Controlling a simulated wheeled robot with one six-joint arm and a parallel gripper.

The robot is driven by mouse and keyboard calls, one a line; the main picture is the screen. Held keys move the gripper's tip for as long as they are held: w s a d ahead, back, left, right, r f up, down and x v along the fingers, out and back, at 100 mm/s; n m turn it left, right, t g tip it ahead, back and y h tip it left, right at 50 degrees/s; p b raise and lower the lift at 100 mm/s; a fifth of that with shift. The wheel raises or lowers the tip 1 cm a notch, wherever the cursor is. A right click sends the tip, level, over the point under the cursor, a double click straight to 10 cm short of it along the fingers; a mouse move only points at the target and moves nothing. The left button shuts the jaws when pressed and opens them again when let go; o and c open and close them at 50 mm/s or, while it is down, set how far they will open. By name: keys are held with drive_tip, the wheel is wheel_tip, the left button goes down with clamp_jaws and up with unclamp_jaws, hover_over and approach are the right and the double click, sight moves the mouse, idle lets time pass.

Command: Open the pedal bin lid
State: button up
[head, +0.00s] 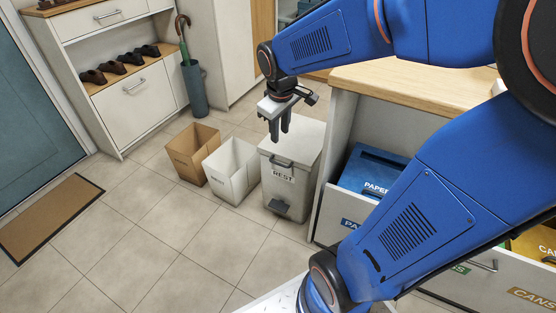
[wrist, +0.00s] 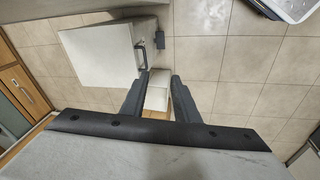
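The pedal bin (head: 290,190) is pale grey, with a REST label, a dark bar handle (head: 281,163) at the front of its lid (head: 303,138), and a dark pedal (head: 279,207) low at the front. The lid looks shut. In the wrist view the lid (wrist: 97,52) lies left of my gripper, with the handle (wrist: 141,60) close to the left fingertip and the pedal (wrist: 160,40) beyond. My gripper (head: 280,134) points down above the bin's front left side, fingers apart and empty. The wrist view (wrist: 161,78) shows a gap between the fingers. Contact with the handle cannot be told.
An open white bin (head: 231,186) and an open brown bin (head: 184,167) stand left of the pedal bin. A counter with pulled-out drawers holding a blue paper bin (head: 372,168) is close on the right. Tiled floor (head: 165,240) in front is clear.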

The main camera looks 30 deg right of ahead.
drive_tip(key=n+g, duration=0.1)
drive_tip(key=n, duration=0.1)
hover_over(278, 164)
drive_tip(key=s+a, duration=0.3)
wheel_tip(278, 164, down, 7)
drive_tip(key=w+f, duration=0.1)
drive_tip(key=shift+n, duration=0.3)
drive_tip(key=d+f, duration=0.1)
drive_tip(key=f, duration=0.4)
drive_tip(key=w+d+f, duration=0.1)
drive_tip(key=f, duration=0.5)
drive_tip(key=w+d+f, duration=0.1)
drive_tip(key=f, duration=0.5)
drive_tip(key=shift+c, duration=0.3)
clamp_jaws()
